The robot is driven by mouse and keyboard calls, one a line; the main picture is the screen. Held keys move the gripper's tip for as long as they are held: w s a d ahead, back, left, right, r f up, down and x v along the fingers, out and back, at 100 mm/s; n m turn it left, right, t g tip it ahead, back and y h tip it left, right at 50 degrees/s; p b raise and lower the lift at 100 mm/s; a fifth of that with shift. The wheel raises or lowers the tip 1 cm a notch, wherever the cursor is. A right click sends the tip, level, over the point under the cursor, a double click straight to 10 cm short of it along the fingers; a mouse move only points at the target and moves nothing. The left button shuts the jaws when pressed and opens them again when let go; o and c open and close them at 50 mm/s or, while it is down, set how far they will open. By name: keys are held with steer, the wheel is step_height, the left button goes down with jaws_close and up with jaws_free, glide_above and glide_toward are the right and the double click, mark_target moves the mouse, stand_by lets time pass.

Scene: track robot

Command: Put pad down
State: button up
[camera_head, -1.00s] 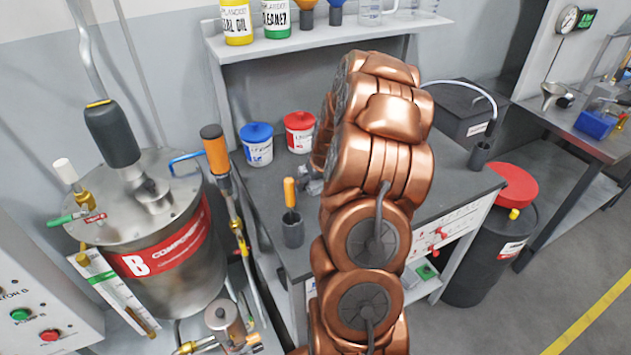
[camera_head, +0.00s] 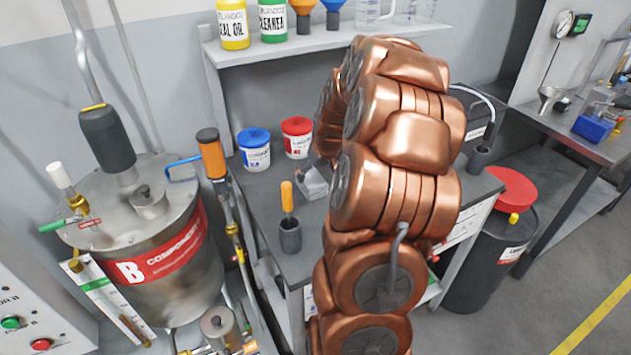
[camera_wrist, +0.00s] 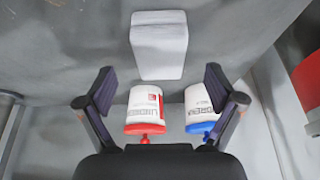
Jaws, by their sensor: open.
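The pad (camera_wrist: 159,45) is a pale, whitish-grey block lying on the grey bench top in the wrist view, at upper centre. In the head view a pale block (camera_head: 312,182), apparently the same pad, shows on the bench just left of my copper arm. My gripper (camera_wrist: 160,85) is open in the wrist view, with one dark finger on each side. The pad lies beyond the fingertips, with gaps on both sides, and nothing is held. In the head view my arm hides the gripper.
A red-lidded tub (camera_head: 297,138) and a blue-lidded tub (camera_head: 254,150) stand close to the pad at the bench's back. A grey cup (camera_head: 290,235) with an orange-handled tool stands nearer the front. A shelf (camera_head: 300,47) hangs above. A steel tank (camera_head: 150,250) is left.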

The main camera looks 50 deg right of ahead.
steer(key=shift+b+v, duration=0.5)
steer(key=shift+v, duration=1.8)
